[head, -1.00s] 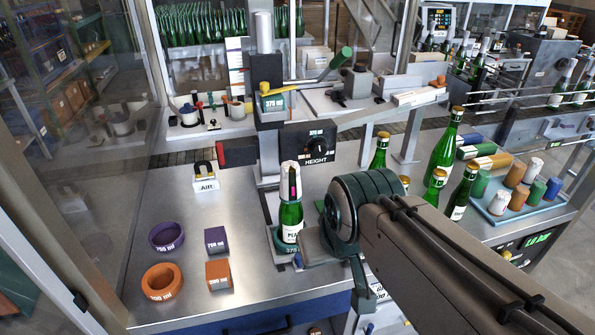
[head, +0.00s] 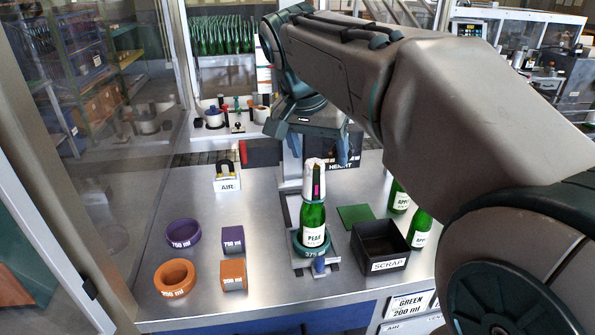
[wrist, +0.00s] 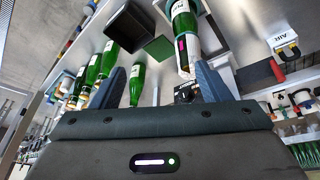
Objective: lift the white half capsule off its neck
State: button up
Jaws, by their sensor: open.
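The white half capsule (head: 309,172) sits on the neck of a green bottle (head: 312,222) labelled PEAR. Dark neck and a pink mark show through its open side. The bottle stands upright in a green ring holder (head: 298,246). In the wrist view the bottle (wrist: 181,22) looks upside down, with the capsule (wrist: 193,47) towards the right finger. My gripper (wrist: 160,82) is open, with nothing between its fingers. In the head view my arm's end is behind and above the bottle, apart from it; its fingertips are hard to make out there.
A black SCRAP bin (head: 380,236) and a green mat (head: 355,215) lie right of the bottle. More green bottles (head: 419,229) stand farther right. Purple and orange rings (head: 175,278) and blocks (head: 233,274) are at left. The HEIGHT unit (head: 345,160) stands behind the bottle.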

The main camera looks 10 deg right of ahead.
aim_at(314, 162)
jog(key=w+a+m+g+h+b, duration=0.1)
jog(key=w+a+m+b, duration=0.15)
jog(key=w+m, duration=0.55)
jog(key=shift+n, duration=0.8)
jog(key=w+d+f, duration=0.1)
jog(key=f, duration=0.1)
jog(key=w+d+f, duration=0.1)
jog(key=f, duration=0.1)
jog(key=w+d+f+b, duration=0.1)
jog(key=f, duration=0.2)
jog(key=shift+w+d, duration=0.15)
jog(key=shift+d, duration=0.25)
jog(key=shift+p+x, duration=0.4)
jog(key=shift+x, duration=2.3)
jog(key=shift+a, duration=0.1)
jog(key=c, duration=0.7)
